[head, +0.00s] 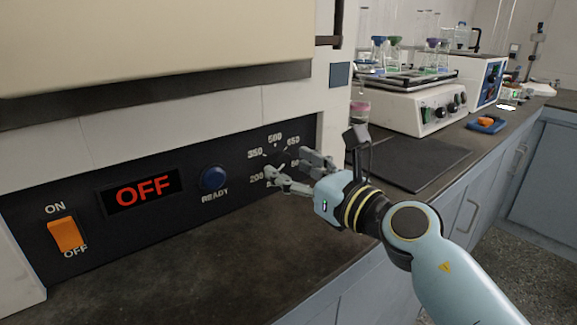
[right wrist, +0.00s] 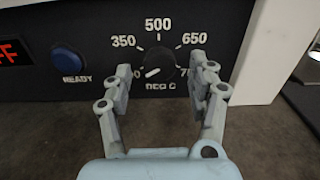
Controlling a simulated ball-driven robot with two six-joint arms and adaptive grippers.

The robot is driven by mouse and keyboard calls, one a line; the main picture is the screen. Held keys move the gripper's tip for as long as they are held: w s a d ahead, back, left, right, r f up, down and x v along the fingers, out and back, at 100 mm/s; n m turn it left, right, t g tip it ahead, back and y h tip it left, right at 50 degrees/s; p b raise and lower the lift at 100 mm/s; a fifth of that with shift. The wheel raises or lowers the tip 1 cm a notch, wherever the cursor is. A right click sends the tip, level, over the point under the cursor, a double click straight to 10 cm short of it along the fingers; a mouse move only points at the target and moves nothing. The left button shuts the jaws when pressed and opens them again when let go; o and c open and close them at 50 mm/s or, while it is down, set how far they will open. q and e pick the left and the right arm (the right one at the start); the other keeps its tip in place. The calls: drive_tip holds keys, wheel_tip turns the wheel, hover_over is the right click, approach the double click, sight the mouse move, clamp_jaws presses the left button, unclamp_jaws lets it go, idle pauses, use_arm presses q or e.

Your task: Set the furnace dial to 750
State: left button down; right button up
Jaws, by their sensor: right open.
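The furnace dial (right wrist: 161,64) is a round black knob on the dark panel, with a white pointer mark aimed to the lower left, towards the lowest number. The scale around it reads 350, 500 and 650; the end numbers are partly hidden by my fingers. My right gripper (right wrist: 163,78) is open, its fingers on either side of the dial, with gaps visible between them and the knob. In the head view my right gripper (head: 289,165) stands in front of the panel and covers part of the dial and scale. My left gripper is not in view.
The furnace panel (head: 90,245) also has an orange ON/OFF rocker switch (head: 65,234), a red display (head: 143,190) reading OFF and a blue READY button (head: 213,178). The dark bench (head: 200,270) below is clear. A white shaker (head: 410,108) with glassware stands farther right.

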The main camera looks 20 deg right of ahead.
drive_tip(key=shift+w+a, duration=0.25)
drive_tip(key=shift+w, duration=0.45)
drive_tip(key=c, duration=1.2)
drive_tip(key=shift+o, duration=0.2)
drive_tip(key=m+p, duration=0.3)
drive_tip(key=shift+r, duration=0.15)
drive_tip(key=shift+m+p, duration=1.5)
drive_tip(key=shift+m, duration=0.5)
drive_tip(key=shift+f, duration=0.2)
